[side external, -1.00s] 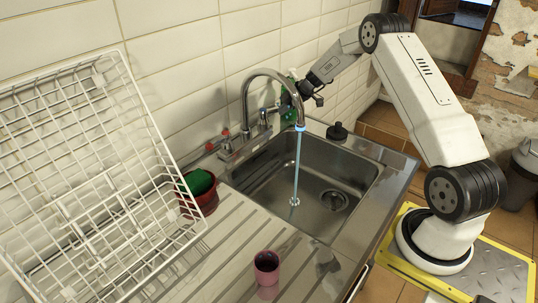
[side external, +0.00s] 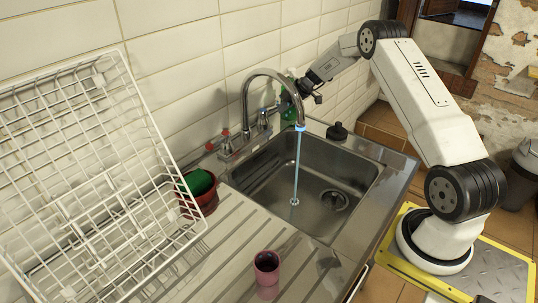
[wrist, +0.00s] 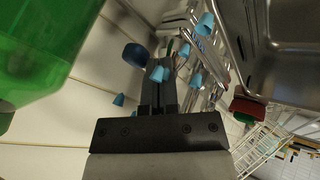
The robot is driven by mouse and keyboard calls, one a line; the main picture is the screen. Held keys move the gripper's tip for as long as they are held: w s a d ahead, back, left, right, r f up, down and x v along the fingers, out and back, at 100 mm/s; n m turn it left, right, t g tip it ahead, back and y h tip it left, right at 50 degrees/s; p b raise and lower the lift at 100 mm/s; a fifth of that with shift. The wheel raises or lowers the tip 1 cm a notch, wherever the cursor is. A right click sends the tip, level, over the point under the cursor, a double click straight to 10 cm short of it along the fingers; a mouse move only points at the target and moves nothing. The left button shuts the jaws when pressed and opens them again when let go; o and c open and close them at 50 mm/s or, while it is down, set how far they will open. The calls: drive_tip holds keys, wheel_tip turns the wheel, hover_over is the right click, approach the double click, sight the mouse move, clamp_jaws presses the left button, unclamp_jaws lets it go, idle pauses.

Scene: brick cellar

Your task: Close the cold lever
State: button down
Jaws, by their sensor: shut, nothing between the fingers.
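The curved metal faucet (side external: 246,96) runs a stream of water (side external: 297,168) into the sink. The cold lever (side external: 263,119), a metal handle with blue tips, is at the far side of the faucet base; its tips are tiny there. In the wrist view the light-blue tips (wrist: 158,74) show around and beyond my fingers. My gripper (side external: 298,90) is shut and empty, reaching in from the right behind the faucet spout, beside the green bottle (side external: 288,108). It also shows in the wrist view (wrist: 158,92), its fingertips close to the blue tips; I cannot tell whether they touch.
The green bottle fills the left of the wrist view. The red-tipped lever (side external: 225,134) is at the near side of the faucet. A red pot (side external: 207,203), a white dish rack (side external: 125,208) and a pink cup (side external: 266,270) stand on the drainboard. The tiled wall is close behind.

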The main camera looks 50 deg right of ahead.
drive_tip(key=shift+s, duration=0.15)
drive_tip(key=s+f+v, duration=0.1)
drive_tip(key=s+v, duration=0.1)
drive_tip(key=v, duration=0.9)
drive_tip(key=shift+s+a, duration=0.25)
drive_tip(key=shift+s, duration=0.1)
drive_tip(key=shift+r, duration=0.15)
